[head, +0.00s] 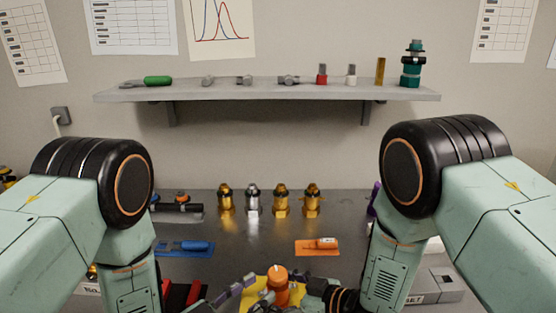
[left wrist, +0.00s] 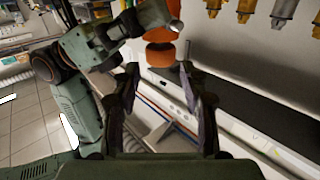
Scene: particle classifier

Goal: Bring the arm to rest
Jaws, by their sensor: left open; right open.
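My left gripper (left wrist: 163,78) is open in the left wrist view, with nothing between its two dark fingers. In the head view only part of the left gripper (head: 236,291) shows at the bottom edge, left of an orange-topped part (head: 278,280). The orange part also shows in the left wrist view (left wrist: 160,52), beyond my left fingertips and apart from them. My right gripper (head: 312,288) is at the bottom edge of the head view, just right of the orange part. Its fingers are partly hidden, and I cannot tell whether they touch the part.
Several gold and silver fittings (head: 252,200) stand in a row at the back of the dark bench (head: 255,240). A blue tool (head: 185,246) and an orange card (head: 317,247) lie before them. A wall shelf (head: 265,93) holds small tools above.

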